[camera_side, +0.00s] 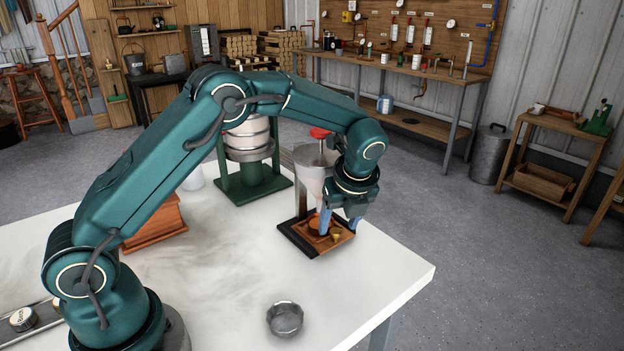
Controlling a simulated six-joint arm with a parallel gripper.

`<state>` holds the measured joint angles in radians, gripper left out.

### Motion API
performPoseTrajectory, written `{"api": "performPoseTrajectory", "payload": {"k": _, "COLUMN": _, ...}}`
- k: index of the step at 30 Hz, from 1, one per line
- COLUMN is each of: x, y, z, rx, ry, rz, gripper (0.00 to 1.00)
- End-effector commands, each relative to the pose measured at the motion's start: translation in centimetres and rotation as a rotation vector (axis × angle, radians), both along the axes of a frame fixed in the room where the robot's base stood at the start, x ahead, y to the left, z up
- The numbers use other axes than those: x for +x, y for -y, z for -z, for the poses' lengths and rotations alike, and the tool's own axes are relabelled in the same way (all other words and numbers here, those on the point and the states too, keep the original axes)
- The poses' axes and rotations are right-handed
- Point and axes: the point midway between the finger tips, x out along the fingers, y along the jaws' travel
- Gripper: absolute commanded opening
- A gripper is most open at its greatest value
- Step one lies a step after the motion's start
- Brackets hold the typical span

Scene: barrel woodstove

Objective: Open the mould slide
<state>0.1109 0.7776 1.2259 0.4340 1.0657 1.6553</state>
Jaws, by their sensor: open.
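A small wooden tray-like piece with a dark frame (296,240), which looks like the mould slide, lies flat on the white table under a pale funnel (312,178). A round orange-brown part and a small brass-coloured piece (336,237) sit on it. A red knob (320,133) tops a rod at the funnel. My gripper (340,224) points down over the right part of the slide, its blue fingertips apart. The fingertips are close to the orange-brown and brass pieces; I cannot tell whether they touch. My wrist hides part of the funnel and the slide's back right.
A reddish wooden box (155,222) and a white cup (193,180) are to the left. A grey metal bowl (284,319) sits near the front edge. The table's right front is clear.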

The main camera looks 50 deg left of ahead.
Motion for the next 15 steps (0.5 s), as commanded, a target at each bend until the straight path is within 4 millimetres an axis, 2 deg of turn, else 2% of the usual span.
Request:
{"api": "performPoseTrajectory", "payload": {"k": 5, "x": 0.16, "y": -0.5, "z": 1.37, "rx": -0.001, "ry": -0.001, "rz": 0.0, "gripper": 0.62}}
{"api": "performPoseTrajectory", "payload": {"k": 13, "x": 0.2, "y": -0.57, "z": 1.53, "rx": -0.001, "ry": 0.0, "rz": -0.001, "gripper": 0.62}}
{"api": "performPoseTrajectory", "payload": {"k": 14, "x": 0.2, "y": -0.57, "z": 1.53, "rx": -0.001, "ry": 0.0, "rz": -0.001, "gripper": 0.54}}
{"api": "performPoseTrajectory", "payload": {"k": 15, "x": 0.2, "y": -0.56, "z": 1.52, "rx": -0.001, "ry": 0.0, "rz": -0.001, "gripper": 0.39}}
